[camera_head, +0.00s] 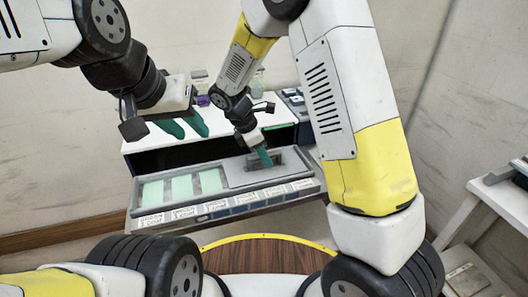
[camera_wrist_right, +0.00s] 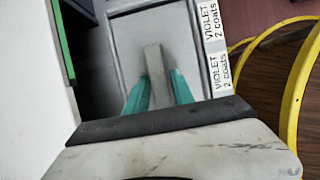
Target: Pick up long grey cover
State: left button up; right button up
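The long grey cover (camera_head: 240,178) is a flat plate over the right part of a long grey tray (camera_head: 133,197); it also shows in the right wrist view (camera_wrist_right: 188,40). A raised grey bar (camera_wrist_right: 154,62), apparently its handle, stands on it. My right gripper (camera_head: 266,160) is low over the cover. In the right wrist view its teal fingers (camera_wrist_right: 158,76) lie on either side of the bar, with a small gap visible beside it, so it looks open. My left gripper (camera_head: 189,130) is open and empty, above and left of the tray; its teal fingers are apart.
Pale green panels (camera_head: 182,187) lie in the tray's left part. A white table (camera_head: 505,197) is at far right.

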grip_shut()
jog(key=shift+r, duration=0.15)
